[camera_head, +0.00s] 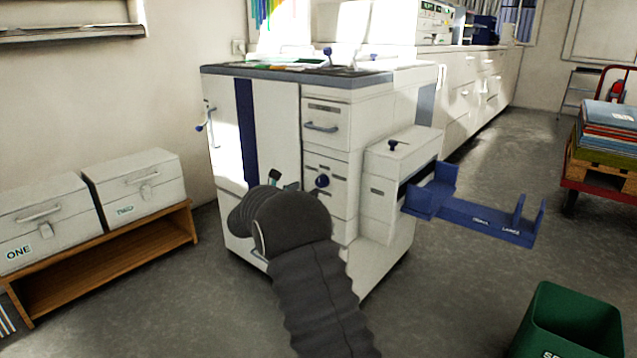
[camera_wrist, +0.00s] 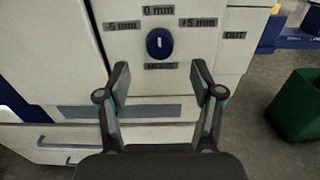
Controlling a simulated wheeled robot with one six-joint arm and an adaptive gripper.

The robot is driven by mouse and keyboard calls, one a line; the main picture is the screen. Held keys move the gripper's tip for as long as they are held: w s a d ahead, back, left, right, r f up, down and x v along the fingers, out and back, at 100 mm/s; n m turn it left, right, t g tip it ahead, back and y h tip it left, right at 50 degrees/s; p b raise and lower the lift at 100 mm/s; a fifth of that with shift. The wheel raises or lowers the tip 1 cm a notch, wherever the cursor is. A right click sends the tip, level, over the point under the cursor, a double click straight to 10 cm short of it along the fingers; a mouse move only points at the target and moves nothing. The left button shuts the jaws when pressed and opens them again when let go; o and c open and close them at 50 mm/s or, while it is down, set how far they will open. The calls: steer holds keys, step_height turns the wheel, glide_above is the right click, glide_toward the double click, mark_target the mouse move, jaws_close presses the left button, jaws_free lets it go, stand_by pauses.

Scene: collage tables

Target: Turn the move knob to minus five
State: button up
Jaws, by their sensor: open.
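The move knob (camera_wrist: 160,43) is a dark blue round knob with a white pointer mark, set on a white front panel. Its mark stands upright, toward the "0 mm" label (camera_wrist: 158,10). The "-5 mm" label (camera_wrist: 122,26) is at its upper left and the "+5 mm" label (camera_wrist: 198,23) at its upper right. A "MOVE" label (camera_wrist: 160,66) is below it. The knob also shows in the head view (camera_head: 322,181), just above my arm. My gripper (camera_wrist: 161,80) is open and empty, its fingertips below the knob and apart from it.
The knob is on a white machine cabinet (camera_head: 272,130). A blue tray (camera_head: 475,215) sticks out at its right. A green bin (camera_head: 570,325) stands on the floor at the lower right. A wooden bench (camera_head: 110,255) with white boxes is at the left.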

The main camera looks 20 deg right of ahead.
mark_target(322, 182)
steer(key=x, duration=0.7)
steer(key=shift+d+p, duration=0.15)
steer(key=shift+p, duration=0.15)
steer(key=shift+w, duration=0.1)
steer(key=c, duration=1.1)
